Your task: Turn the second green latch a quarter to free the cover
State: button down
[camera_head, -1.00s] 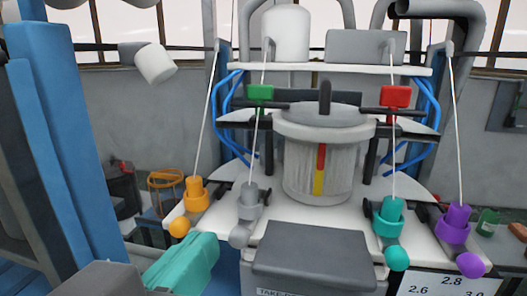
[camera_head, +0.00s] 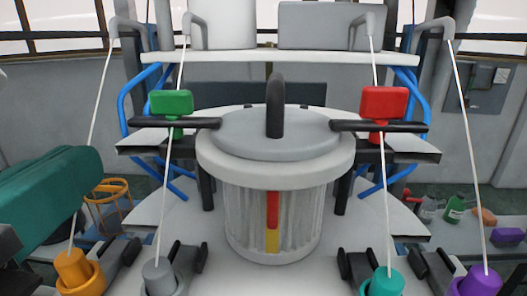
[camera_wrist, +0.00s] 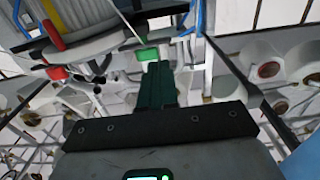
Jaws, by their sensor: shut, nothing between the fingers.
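One green latch (camera_head: 171,102) stands left of the round grey cover (camera_head: 275,135) in the head view, with a dark bar below it reaching to the cover. A red latch (camera_head: 384,101) stands on the right side with a similar bar. My gripper (camera_head: 88,165) is at the left edge, its teal fingers shut together and empty, apart from the green latch and lower. In the wrist view, the fingertips (camera_wrist: 157,66) point at the green latch (camera_wrist: 147,54), with the red latch (camera_wrist: 58,72) farther left. I cannot tell the exact gap.
White yarns run down to orange (camera_head: 75,270), grey (camera_head: 158,276), teal (camera_head: 383,282) and purple (camera_head: 480,280) holders; one yarn crosses before the green latch. Blue tubes (camera_head: 130,100) flank the drum (camera_head: 250,220). A white shelf (camera_head: 280,57) lies above.

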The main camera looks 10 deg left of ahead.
aim_at(144, 123)
jog(key=w+p, duration=0.1)
jog(key=w, duration=0.2)
jog(key=w+p, duration=0.1)
jog(key=w, duration=0.3)
jog(key=shift+w+a, duration=0.2)
jog(key=shift+w, duration=0.05)
